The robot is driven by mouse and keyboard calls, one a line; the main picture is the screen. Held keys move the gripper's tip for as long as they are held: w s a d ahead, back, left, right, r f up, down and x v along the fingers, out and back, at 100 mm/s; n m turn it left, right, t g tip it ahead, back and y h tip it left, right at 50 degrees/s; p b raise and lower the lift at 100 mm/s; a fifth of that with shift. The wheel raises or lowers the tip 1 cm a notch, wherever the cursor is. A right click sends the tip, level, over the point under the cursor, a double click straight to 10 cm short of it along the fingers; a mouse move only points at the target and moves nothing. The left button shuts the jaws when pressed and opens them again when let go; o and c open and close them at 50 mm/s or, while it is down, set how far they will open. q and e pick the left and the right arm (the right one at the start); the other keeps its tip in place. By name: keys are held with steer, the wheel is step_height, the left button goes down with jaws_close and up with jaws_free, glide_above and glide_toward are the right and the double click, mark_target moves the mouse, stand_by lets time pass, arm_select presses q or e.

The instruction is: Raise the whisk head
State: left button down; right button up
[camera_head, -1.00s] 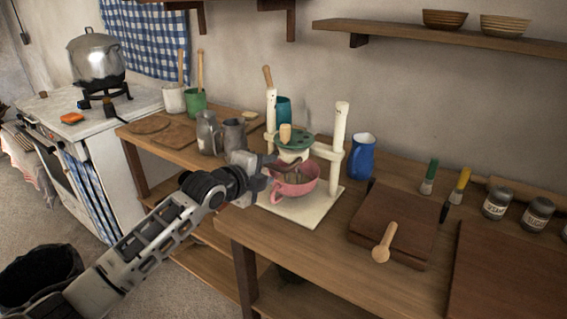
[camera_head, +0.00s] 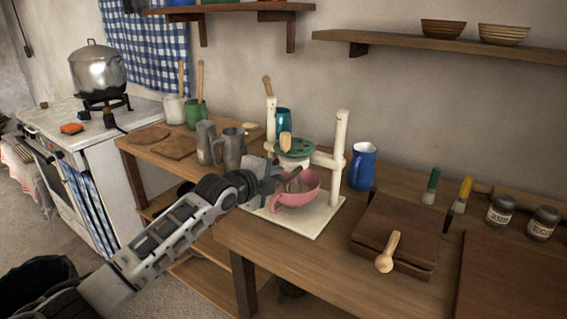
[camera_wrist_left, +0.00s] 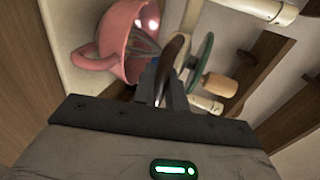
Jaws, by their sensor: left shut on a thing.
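The mixing stand has a cream base (camera_head: 322,216) and two cream posts (camera_head: 338,143) on the wooden bench. Between the posts is the whisk head with a green disc (camera_head: 300,153) and a pale wooden knob; the disc also shows in the left wrist view (camera_wrist_left: 205,60). A pink bowl (camera_head: 297,193) with a side handle stands below it, and the whisk wires (camera_wrist_left: 142,45) reach into it. My left gripper (camera_head: 277,180) is at the stand's left front, beside the bowl, shut on a dark brown curved piece (camera_wrist_left: 176,50), seemingly a handle. Its join to the head is hidden.
Grey jugs (camera_head: 230,150) stand close left of the stand, and a blue jug (camera_head: 362,166) to its right. A brown board (camera_head: 392,226) with a wooden spoon (camera_head: 389,252) lies to the right. A stove (camera_head: 75,150) is at the far left.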

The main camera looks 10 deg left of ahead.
mark_target(283, 145)
arm_select(q)
steer(key=shift+r+p, duration=2.7)
steer(key=shift+r, duration=1.2)
steer(key=c, duration=1.3)
jaws_free()
steer(key=shift+f, duration=0.1)
steer(key=v, duration=0.7)
